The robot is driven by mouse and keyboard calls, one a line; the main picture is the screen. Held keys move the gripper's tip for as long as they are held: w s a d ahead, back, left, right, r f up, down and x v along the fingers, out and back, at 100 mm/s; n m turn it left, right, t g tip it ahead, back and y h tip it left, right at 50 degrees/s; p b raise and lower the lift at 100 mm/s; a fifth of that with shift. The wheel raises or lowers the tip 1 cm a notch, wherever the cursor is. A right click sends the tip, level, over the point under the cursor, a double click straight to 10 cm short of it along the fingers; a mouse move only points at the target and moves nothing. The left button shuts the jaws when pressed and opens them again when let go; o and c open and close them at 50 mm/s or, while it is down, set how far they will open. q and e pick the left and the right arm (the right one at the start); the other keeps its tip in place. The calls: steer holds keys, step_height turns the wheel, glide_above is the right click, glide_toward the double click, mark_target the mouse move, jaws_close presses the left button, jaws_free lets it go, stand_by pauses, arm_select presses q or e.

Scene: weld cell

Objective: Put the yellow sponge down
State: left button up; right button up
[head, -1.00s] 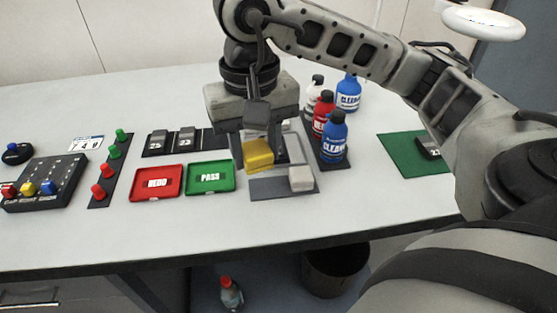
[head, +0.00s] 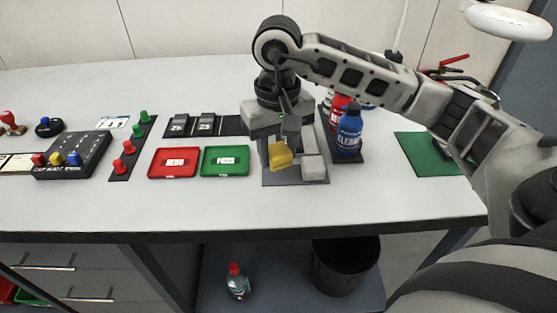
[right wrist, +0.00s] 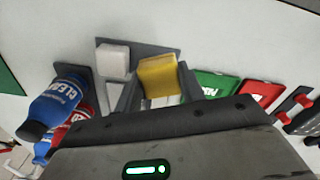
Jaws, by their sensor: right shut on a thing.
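The yellow sponge (head: 280,156) is between the fingers of my right gripper (head: 288,142), which is shut on it. The sponge is over the grey mat (head: 290,181), beside a white block (head: 313,167). In the right wrist view the sponge (right wrist: 158,76) shows between the two fingers, next to the white block (right wrist: 113,60). Whether the sponge touches the mat is hard to tell. My left gripper does not show.
A green tray (head: 225,174) and a red tray (head: 150,163) lie left of the mat. Blue and red bottles, one blue bottle (head: 348,132) in front, stand to the right on a dark strip. The table front is clear.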

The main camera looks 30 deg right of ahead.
mark_target(278, 175)
steer(key=shift+w+d+f, duration=0.25)
steer(key=shift+w+f, duration=0.1)
steer(key=shift+f, duration=0.2)
steer(key=f, duration=0.1)
steer(key=f+p, duration=0.1)
steer(key=f, duration=0.1)
steer(key=shift+w+d+f, duration=0.1)
steer(key=shift+w+d, duration=0.05)
steer(key=shift+w, duration=0.05)
steer(key=shift+f, duration=0.25)
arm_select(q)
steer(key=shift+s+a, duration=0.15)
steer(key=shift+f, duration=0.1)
arm_select(e)
steer(key=shift+f+b, duration=0.25)
steer(key=shift+b, duration=0.1)
steer(key=o, duration=1)
steer(key=shift+r, duration=0.1)
steer(key=shift+o, duration=0.2)
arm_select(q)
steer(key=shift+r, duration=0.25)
arm_select(e)
steer(key=shift+r, duration=0.1)
